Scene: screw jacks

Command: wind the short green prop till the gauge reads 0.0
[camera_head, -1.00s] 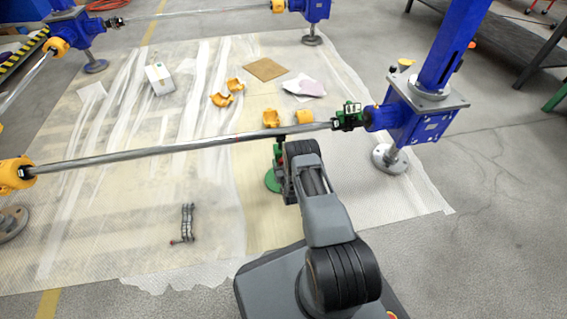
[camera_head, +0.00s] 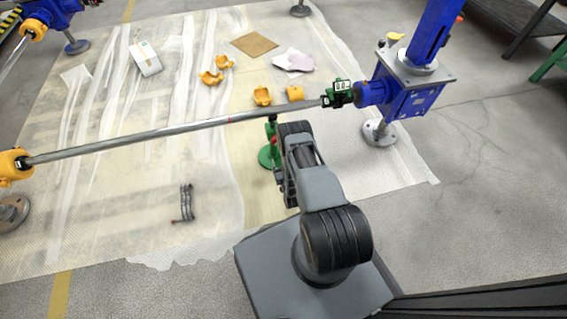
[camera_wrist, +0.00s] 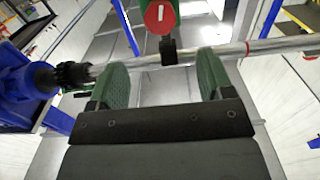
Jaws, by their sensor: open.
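The short green prop (camera_head: 268,157) stands on its round green foot under the long steel shaft, just left of my arm in the head view. Its upper part reaches up close to the shaft and is partly hidden by my arm. In the wrist view a green body with a red round cap (camera_wrist: 160,15) shows above the shaft, with a black piece below it at the shaft. My gripper (camera_wrist: 162,80) is open, its two green fingers apart and nothing seen held between them. A green gauge (camera_head: 337,93) sits on the shaft's right end; its reading is too small to tell.
The steel shaft (camera_head: 180,130) runs from a yellow housing (camera_head: 12,167) to a blue screw jack (camera_head: 400,95). Yellow cover halves (camera_head: 262,96), a brown sheet (camera_head: 254,45) and a white box (camera_head: 145,58) lie on the sheeted floor. A small jointed item (camera_head: 186,202) lies front left.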

